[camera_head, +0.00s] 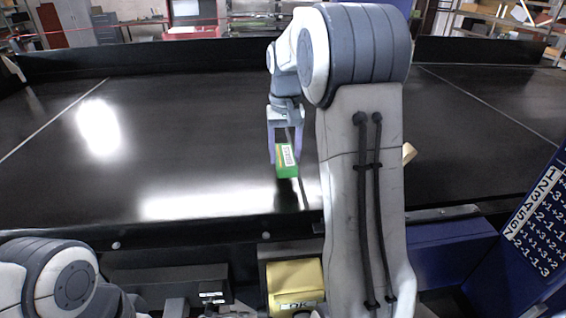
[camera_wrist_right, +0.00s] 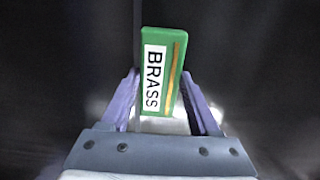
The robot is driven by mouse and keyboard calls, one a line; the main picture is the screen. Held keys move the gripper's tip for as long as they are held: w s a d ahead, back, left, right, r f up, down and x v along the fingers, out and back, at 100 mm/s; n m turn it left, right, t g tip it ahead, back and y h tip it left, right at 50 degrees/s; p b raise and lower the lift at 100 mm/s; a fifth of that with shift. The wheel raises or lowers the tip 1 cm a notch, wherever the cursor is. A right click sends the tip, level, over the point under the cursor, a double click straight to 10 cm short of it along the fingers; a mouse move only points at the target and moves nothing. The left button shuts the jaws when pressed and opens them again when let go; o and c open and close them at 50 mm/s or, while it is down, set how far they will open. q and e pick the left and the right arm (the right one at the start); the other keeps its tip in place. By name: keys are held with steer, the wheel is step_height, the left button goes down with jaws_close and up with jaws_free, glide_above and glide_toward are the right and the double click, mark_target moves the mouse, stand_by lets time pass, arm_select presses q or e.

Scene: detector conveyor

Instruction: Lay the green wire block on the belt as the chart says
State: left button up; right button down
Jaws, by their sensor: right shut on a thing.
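The green wire block (camera_head: 287,168) has a white label and is held at the near middle of the black belt (camera_head: 180,130). In the right wrist view the block (camera_wrist_right: 177,60) shows a label reading BRASS beside a gold wire strip. My right gripper (camera_head: 285,150) is shut on the block, with a finger on each side of it. I cannot tell whether the block touches the belt.
A yellow box marked OK (camera_head: 294,282) stands below the belt's near edge. A dark box (camera_head: 165,288) is left of it. A tan piece (camera_head: 408,153) shows on the belt, partly behind my right arm. The belt's left side is clear.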

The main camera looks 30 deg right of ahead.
mark_target(282, 157)
steer(key=shift+w+a+f, duration=0.2)
steer(key=shift+a, duration=0.05)
steer(key=shift+a+f, duration=0.1)
steer(key=shift+f, duration=0.2)
step_height(282, 157, down, 2)
steer(key=shift+f+p, duration=0.2)
steer(key=shift+p, duration=0.45)
steer(key=shift+f, duration=0.55)
steer(key=shift+f, duration=0.1)
steer(key=shift+c, duration=0.6)
jaws_free()
